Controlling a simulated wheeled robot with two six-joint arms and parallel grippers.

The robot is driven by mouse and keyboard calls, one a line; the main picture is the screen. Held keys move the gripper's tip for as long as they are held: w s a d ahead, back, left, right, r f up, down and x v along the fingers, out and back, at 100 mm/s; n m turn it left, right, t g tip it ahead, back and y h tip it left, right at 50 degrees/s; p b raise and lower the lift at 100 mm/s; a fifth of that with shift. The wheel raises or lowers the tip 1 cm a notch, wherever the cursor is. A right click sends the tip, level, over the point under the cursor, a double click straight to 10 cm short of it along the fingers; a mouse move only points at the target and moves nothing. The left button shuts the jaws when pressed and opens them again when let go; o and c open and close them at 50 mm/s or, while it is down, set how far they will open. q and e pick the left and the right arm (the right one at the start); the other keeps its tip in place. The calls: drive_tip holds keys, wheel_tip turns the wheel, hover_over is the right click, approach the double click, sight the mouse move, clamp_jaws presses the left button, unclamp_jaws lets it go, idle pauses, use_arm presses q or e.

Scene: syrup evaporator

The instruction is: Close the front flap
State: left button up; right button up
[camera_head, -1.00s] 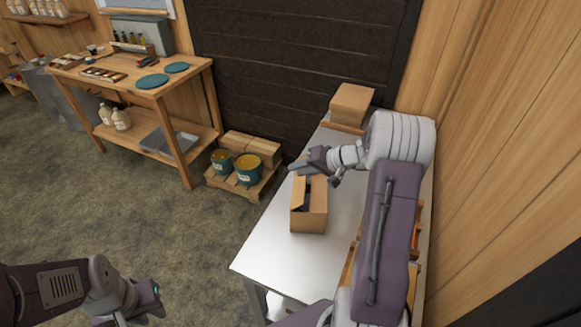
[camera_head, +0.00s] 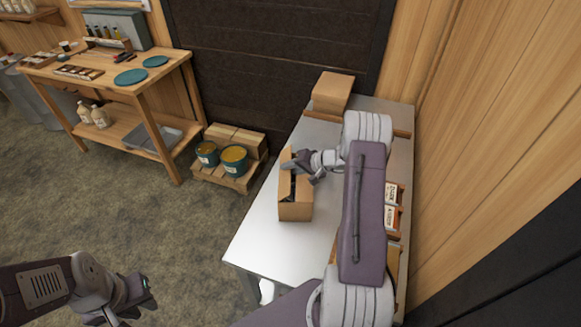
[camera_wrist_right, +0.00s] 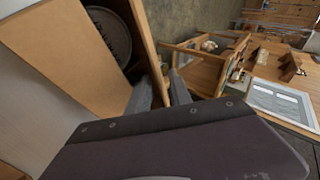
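An open brown cardboard box (camera_head: 296,209) stands on the metal table, with a flap (camera_head: 284,172) raised along its left side. My right gripper (camera_head: 290,164) is at the box's far end, close to the raised flap. In the right wrist view, a dark round lid (camera_wrist_right: 108,36) shows inside the box. The right gripper's fingers (camera_wrist_right: 160,92) are apart there, with the end of a flap (camera_wrist_right: 150,45) between them; firm contact is not clear. My left gripper (camera_head: 138,298) is over the floor at lower left, away from the box; its opening is unclear.
A closed carton (camera_head: 331,92) sits at the table's far end. Small labelled packs (camera_head: 391,205) stand along its right side, partly behind my arm. The metal table (camera_head: 262,236) is bare left of the box. A pallet with tins (camera_head: 235,160) is on the floor.

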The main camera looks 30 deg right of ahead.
clamp_jaws()
idle(1.4)
